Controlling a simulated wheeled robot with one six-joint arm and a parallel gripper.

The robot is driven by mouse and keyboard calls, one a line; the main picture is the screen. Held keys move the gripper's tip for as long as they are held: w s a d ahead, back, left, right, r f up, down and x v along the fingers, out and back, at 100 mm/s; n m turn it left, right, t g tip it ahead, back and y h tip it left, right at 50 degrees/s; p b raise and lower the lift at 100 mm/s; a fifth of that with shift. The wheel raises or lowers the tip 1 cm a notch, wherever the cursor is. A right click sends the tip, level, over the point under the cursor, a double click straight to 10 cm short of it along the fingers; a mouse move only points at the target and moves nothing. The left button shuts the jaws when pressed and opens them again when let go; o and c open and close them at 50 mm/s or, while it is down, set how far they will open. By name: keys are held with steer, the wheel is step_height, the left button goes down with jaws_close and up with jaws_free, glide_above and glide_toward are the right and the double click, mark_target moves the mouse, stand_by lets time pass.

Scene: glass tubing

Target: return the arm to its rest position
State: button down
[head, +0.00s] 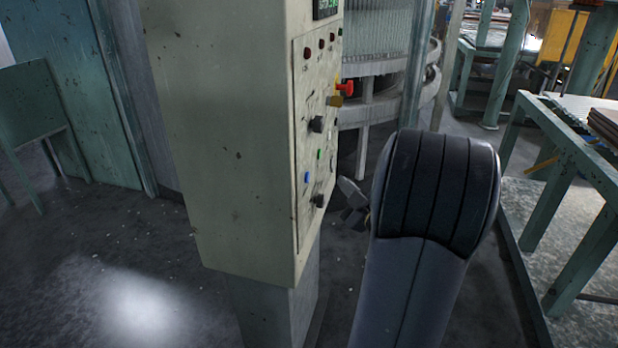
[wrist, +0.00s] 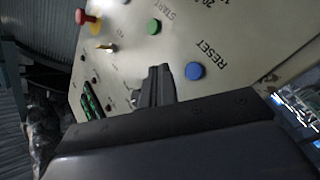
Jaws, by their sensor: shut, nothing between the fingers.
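My gripper (head: 346,190) is close in front of the lower part of a beige control cabinet (head: 225,150), mostly hidden behind my raised arm in the head view. In the wrist view my gripper (wrist: 158,70) is shut and empty, its fingers pointing at the panel face. There it appears between the green START button (wrist: 154,27) and the blue RESET button (wrist: 195,71). I cannot tell whether the fingertips touch the panel. My arm stands bent just right of the cabinet.
A green-framed table (head: 575,150) stands close on the right. A round grey machine (head: 385,90) is behind the cabinet. The floor (head: 130,270) at left front is clear.

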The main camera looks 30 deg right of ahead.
stand_by(0.3)
steer(key=w+a+p, duration=0.1)
steer(key=p, duration=0.1)
steer(key=shift+w+r+p, duration=0.15)
steer(key=shift+r+p, duration=0.05)
steer(key=shift+p, duration=0.15)
steer(key=shift+p, duration=0.4)
steer(key=s+d, duration=0.1)
steer(key=s, duration=0.1)
steer(key=s+d, duration=0.2)
steer(key=shift+s+d+f+b, duration=0.1)
steer(key=shift+d+f+b, duration=0.15)
steer(key=shift+b, duration=0.1)
